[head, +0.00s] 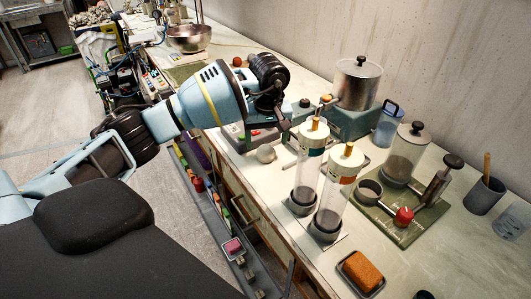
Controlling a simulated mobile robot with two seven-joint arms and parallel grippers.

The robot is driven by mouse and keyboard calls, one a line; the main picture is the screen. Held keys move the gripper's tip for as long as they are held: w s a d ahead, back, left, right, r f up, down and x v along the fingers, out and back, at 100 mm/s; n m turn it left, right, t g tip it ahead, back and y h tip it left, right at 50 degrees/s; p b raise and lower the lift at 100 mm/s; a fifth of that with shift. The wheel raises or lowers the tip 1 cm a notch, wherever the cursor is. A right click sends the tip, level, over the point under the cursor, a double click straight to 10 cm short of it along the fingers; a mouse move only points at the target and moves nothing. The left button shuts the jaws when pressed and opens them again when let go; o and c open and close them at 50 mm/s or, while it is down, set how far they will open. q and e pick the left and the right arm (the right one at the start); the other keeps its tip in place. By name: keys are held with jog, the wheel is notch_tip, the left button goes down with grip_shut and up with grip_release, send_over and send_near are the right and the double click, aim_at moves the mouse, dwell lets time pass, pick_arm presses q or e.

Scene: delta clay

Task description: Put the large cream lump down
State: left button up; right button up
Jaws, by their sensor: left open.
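A rounded cream lump (266,154) sits on the pale counter, left of two clear cylinders. I take it for the large cream lump. My left arm reaches in from the left over the counter's front edge. My left gripper (284,131) is open, just above and to the right of the lump, with a gap showing between them. Its fingers are small and dark, and partly hidden by the wrist. My right gripper is not in view.
Two clear cylinders (330,205) stand close to the right of the gripper. A metal pot (358,84) is behind them. A green board (385,222) with a jar and red knob lies further right. An orange sponge (361,271) is in front.

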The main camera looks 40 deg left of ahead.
aim_at(266, 147)
pick_arm(q)
jog(key=f, duration=0.4)
jog(key=shift+w+a, duration=0.2)
jog(key=shift+a, duration=0.1)
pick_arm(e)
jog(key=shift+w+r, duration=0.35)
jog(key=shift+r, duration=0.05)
pick_arm(q)
jog(key=shift+c, duration=0.3)
jog(key=c, duration=1.2)
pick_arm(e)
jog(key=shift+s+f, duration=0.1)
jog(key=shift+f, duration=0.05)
pick_arm(q)
jog(key=shift+r, duration=0.1)
